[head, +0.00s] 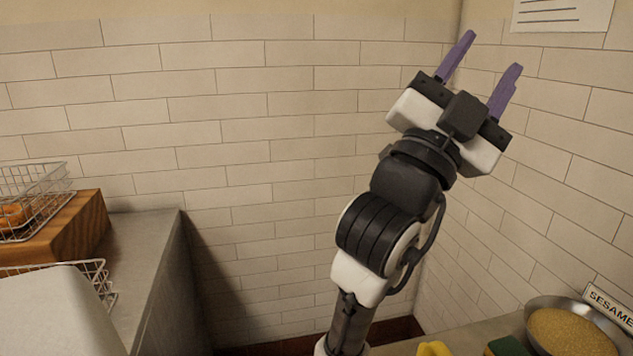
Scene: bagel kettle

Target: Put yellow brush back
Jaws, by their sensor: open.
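My gripper (493,52) is raised in front of the tiled corner, with its two purple fingers pointing up and spread apart. Nothing is between them. A yellow object (433,349) shows at the bottom edge, on the counter at the right. Most of it is cut off by the frame, so I cannot tell whether it is the yellow brush. My gripper is far above it and not touching it. No holder for a brush can be made out.
A metal bowl (537,301) of sesame stands at the lower right by a SESAME sign (609,307), with a green and yellow sponge (507,346) beside it. At left, a steel counter (145,255) bears a wooden block (88,228) and wire baskets (30,190). A gap separates the counters.

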